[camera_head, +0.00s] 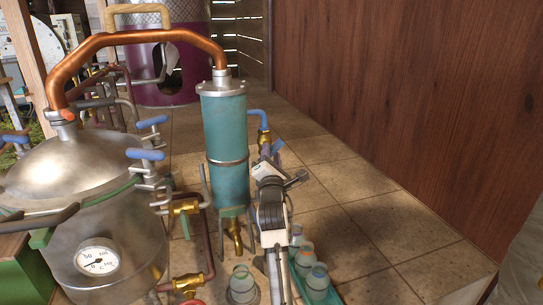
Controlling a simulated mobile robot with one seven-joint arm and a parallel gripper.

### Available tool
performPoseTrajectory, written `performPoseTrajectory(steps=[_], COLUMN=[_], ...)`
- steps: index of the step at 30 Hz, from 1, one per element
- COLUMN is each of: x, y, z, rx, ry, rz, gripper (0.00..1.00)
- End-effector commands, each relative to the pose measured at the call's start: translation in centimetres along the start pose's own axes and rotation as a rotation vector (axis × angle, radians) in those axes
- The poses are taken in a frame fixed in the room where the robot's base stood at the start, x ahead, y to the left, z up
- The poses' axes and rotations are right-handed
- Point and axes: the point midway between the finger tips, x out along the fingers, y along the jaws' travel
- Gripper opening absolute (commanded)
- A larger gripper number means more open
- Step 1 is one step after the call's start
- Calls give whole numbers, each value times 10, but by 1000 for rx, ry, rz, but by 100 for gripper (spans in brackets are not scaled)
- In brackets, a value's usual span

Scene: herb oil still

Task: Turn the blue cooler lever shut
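The cooler (226,140) is an upright teal cylinder with a metal cap, fed from above by a copper pipe (150,38). On its right a blue pipe (257,113) bends down into a brass fitting (264,137). A small blue lever (277,146) shows just below and right of that fitting. My gripper (268,168) is right beside the cooler, just below the blue lever. My arm rises to it from the bottom of the picture. The fingers are too small and partly hidden, so I cannot tell whether they touch the lever or are open.
A steel still pot (85,220) with a dial (98,260) and more blue-handled valves (145,154) stands at left. Several jars stand low near my arm, some in a green tray (327,292). A brown wall (420,90) bounds the right; tiled floor (360,225) between is clear.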

Motion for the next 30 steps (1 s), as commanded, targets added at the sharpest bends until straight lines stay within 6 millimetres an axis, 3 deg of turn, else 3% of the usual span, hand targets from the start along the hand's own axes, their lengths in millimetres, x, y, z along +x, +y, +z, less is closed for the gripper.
performPoseTrajectory(steps=[2, 10, 20, 30], x=[0, 0, 0, 1], y=[0, 0, 1, 5], z=[0, 0, 0, 2], rx=[0, 0, 25, 208], ry=[0, 0, 0, 1], rz=[0, 0, -9, -86], gripper=[34, 0, 0, 0])
